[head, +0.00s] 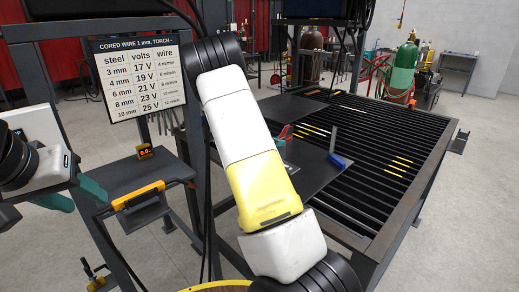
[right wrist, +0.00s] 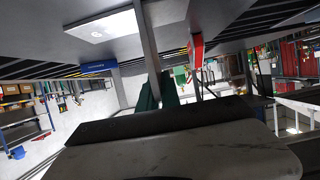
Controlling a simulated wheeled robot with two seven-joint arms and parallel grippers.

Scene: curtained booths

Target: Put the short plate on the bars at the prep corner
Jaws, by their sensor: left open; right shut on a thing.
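My right gripper (right wrist: 159,88) shows teal fingers in the right wrist view. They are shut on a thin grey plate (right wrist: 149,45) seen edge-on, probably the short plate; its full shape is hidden. In the head view my right arm (head: 250,165) crosses the middle and mostly hides that hand. The bars (head: 400,160) form a dark slatted table at the right. A dark flat plate (head: 312,178) with a pale label lies on them, partly behind my arm. My left gripper (head: 76,194) is open and empty at the left, beside a small shelf.
A blue piece (head: 338,162) with a thin upright stands on the dark plate. A red-handled tool (head: 285,132) is close to my right arm. Another dark plate (head: 292,108) lies farther back. The shelf (head: 130,178) holds a small display (head: 145,151).

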